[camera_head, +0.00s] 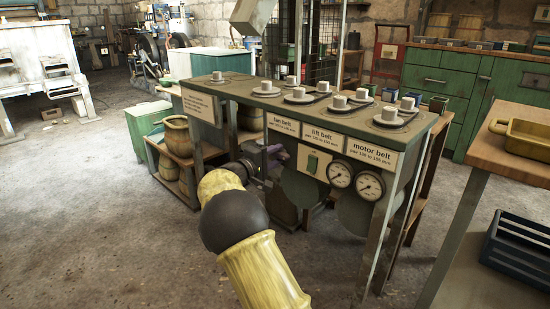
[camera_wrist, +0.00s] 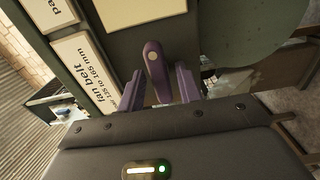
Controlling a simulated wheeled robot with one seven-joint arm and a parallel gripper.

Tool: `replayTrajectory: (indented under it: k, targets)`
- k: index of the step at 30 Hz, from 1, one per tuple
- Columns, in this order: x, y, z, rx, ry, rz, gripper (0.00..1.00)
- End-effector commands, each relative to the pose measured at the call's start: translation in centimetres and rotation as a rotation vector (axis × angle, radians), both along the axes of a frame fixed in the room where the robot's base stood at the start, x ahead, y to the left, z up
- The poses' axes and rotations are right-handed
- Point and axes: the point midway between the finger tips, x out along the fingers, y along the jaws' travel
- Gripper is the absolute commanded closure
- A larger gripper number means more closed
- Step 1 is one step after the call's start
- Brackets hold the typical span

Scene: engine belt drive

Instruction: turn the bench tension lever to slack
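The tension lever (camera_wrist: 156,72) is a dark purple bar with a pale round spot near its rounded upper end, on the green bench front in the wrist view. My gripper (camera_wrist: 160,80) has its two purple fingers apart, one on each side of the lever, with gaps visible between. The lever's lower end runs down toward the gripper body. In the head view, my gripper (camera_head: 268,160) is at the bench front below the "fan belt" label (camera_head: 284,124). My arm partly hides it there, and the lever cannot be made out clearly.
The belt bench (camera_head: 235,88) carries several pulleys on top and two gauges (camera_head: 340,174) on its front. A wooden table with a yellow tray (camera_head: 525,136) and a dark crate (camera_head: 515,250) stands at right. A shelf with pots (camera_head: 178,138) is left. The floor at front left is clear.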

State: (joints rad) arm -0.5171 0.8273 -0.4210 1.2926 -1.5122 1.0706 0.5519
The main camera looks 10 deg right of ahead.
Motion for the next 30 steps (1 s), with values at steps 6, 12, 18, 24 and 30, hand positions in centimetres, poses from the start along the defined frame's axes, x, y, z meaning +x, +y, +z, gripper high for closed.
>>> replayTrajectory:
  k: [6,12,18,24,30]
  targets:
    - [-0.02,0.01,-0.03,0.000,0.000,0.000,1.00]
    - [-0.03,0.00,0.02,-0.005,0.006,-0.001,1.00]
    - [-0.04,0.00,0.18,-0.030,0.043,-0.001,1.00]
    - [-0.05,0.04,0.45,-0.087,0.120,-0.002,1.00]
    - [-0.05,0.02,0.57,-0.169,0.236,-0.002,1.00]
